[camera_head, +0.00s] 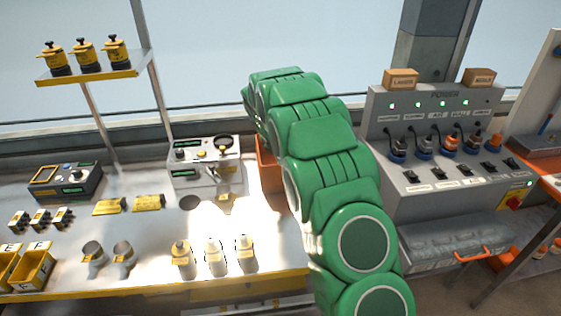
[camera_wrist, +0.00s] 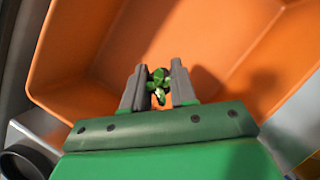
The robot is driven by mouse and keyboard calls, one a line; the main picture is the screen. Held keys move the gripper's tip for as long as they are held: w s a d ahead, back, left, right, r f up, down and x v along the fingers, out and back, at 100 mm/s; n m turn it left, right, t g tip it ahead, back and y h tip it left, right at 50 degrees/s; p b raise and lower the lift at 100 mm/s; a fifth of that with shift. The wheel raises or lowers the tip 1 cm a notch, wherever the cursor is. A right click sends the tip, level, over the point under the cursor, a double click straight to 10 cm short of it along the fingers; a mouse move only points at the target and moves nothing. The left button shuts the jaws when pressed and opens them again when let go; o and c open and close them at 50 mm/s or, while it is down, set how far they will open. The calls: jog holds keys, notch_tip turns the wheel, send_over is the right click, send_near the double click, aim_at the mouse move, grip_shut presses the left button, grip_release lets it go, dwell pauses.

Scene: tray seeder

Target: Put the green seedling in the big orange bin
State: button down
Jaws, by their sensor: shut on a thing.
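In the wrist view, my gripper (camera_wrist: 158,88) is shut on the green seedling (camera_wrist: 158,76), a small leafy clump between the two dark fingers. The seedling and the fingertips show against the inside of the big orange bin (camera_wrist: 60,62), whose walls surround them in the picture. How deep the seedling sits relative to the rim, I cannot tell. In the head view, my green arm hides most of the orange bin (camera_head: 268,172), and only its left part shows. The gripper and the seedling are hidden behind the arm there.
The white bench (camera_head: 140,235) holds several bottles, a grey instrument (camera_head: 205,165) left of the bin and yellow boxes (camera_head: 35,268) at the far left. A grey power panel (camera_head: 440,140) with plugs stands to the right of my arm. A shelf (camera_head: 90,75) hangs at the upper left.

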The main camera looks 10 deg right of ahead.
jog(key=shift+w+f, duration=0.35)
jog(key=shift+w, duration=0.05)
jog(key=shift+f, duration=1.5)
jog(key=shift+f, duration=0.1)
jog(key=c, duration=0.9)
grip_release()
